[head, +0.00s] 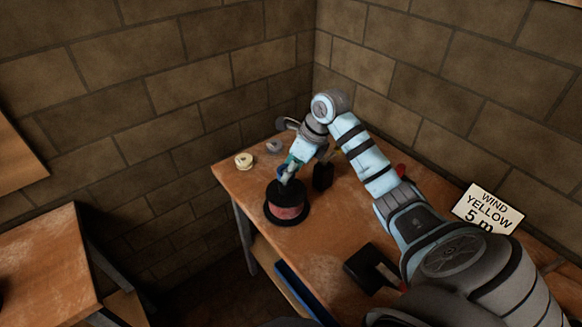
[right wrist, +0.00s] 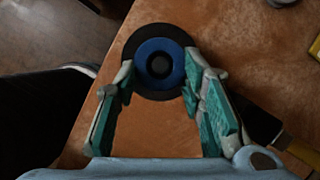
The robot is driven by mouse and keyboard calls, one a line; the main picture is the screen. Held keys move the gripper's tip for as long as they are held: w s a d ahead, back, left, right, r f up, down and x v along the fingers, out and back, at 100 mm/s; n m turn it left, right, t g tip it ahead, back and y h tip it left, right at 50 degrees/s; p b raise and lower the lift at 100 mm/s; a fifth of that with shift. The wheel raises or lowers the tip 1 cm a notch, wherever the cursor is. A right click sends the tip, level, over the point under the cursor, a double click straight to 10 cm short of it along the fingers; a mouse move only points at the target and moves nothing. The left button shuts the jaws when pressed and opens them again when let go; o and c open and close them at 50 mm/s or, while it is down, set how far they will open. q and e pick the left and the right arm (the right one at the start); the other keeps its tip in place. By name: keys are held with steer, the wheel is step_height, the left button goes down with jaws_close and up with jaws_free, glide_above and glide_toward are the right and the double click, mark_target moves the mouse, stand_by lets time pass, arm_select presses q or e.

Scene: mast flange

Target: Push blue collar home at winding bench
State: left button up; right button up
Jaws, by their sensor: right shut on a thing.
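The blue collar (right wrist: 147,50) is a blue ring with a dark centre, seen from above in the right wrist view. It lies in line with a black spool flange (right wrist: 122,52); I cannot tell whether it is seated or held a little above. In the head view the spool (head: 287,212), black with a red winding, stands upright near the bench's left edge. My right gripper (right wrist: 160,66) is shut on the blue collar, one fingertip on each side. In the head view the right gripper (head: 291,170) is above the spool, and its fingers mostly hide the collar. My left gripper is out of view.
The wooden winding bench (head: 240,190) stands against the brick walls. A cream spool-like piece (head: 244,160) is at its far left corner. A black block (head: 323,175) stands right of the spool. A sign (head: 487,209) reads "WIND YELLOW 5 m". A dark box (head: 366,268) lies nearer.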

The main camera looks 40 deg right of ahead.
steer(key=shift+f+b, duration=0.9)
steer(key=shift+f, duration=0.3)
steer(key=o, duration=1.2)
steer(key=v, duration=1.2)
steer(key=shift+s, duration=0.1)
